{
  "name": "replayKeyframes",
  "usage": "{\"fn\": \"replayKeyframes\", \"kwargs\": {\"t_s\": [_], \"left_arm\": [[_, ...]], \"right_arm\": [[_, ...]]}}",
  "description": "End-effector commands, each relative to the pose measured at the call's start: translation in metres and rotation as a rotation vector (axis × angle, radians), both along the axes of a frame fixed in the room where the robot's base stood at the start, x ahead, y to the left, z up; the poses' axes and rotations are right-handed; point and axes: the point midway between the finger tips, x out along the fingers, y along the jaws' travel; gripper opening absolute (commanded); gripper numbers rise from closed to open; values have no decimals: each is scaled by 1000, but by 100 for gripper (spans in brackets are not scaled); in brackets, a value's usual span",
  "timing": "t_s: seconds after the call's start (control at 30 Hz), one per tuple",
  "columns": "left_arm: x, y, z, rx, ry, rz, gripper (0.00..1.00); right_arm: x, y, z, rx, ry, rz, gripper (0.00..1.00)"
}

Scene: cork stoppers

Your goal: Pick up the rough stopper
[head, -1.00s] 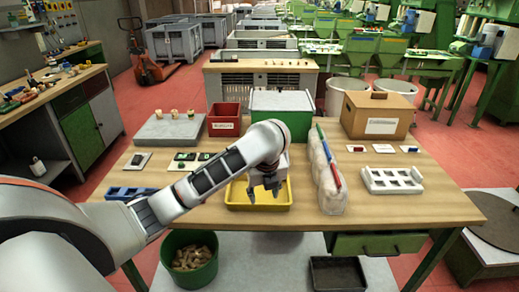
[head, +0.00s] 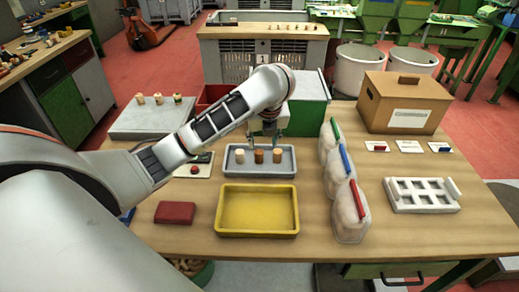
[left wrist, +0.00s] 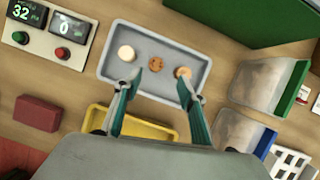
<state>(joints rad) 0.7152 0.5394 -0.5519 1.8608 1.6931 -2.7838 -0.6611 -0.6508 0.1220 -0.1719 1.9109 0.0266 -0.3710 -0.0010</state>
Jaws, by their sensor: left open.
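Three cork stoppers stand upright in a row in a grey tray (head: 232,173), which also shows in the left wrist view (left wrist: 112,72). The middle stopper (head: 259,156) is darker brown, and its top looks speckled and rough in the left wrist view (left wrist: 156,63). The left stopper (head: 240,156) is pale and smooth-looking (left wrist: 126,53). The right stopper (head: 277,156) is light, with a tan mottled top (left wrist: 183,73). My left gripper (head: 266,131) is open and empty above the tray; its fingers (left wrist: 160,85) point toward the row, apart from the stoppers. My right gripper is not in view.
A yellow tray (head: 258,234) stands empty in front of the grey tray. Clear bags (head: 348,210) with coloured clips stand to the right, beside a white rack (head: 425,208). A red block (head: 175,213) lies left. A cardboard box (head: 405,92) and green bin (head: 308,104) stand behind.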

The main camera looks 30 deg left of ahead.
Motion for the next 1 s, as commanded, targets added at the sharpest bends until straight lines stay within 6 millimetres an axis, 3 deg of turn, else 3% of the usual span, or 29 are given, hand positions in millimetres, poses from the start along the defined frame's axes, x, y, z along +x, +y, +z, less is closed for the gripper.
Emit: {"fn": "replayKeyframes", "kwargs": {"t_s": [0.53,1.0], "left_arm": [[7,10,-30,-2,4,2,41],[17,27,-70,0,3,1,41]], "right_arm": [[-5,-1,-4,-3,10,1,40],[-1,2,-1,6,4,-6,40]]}}
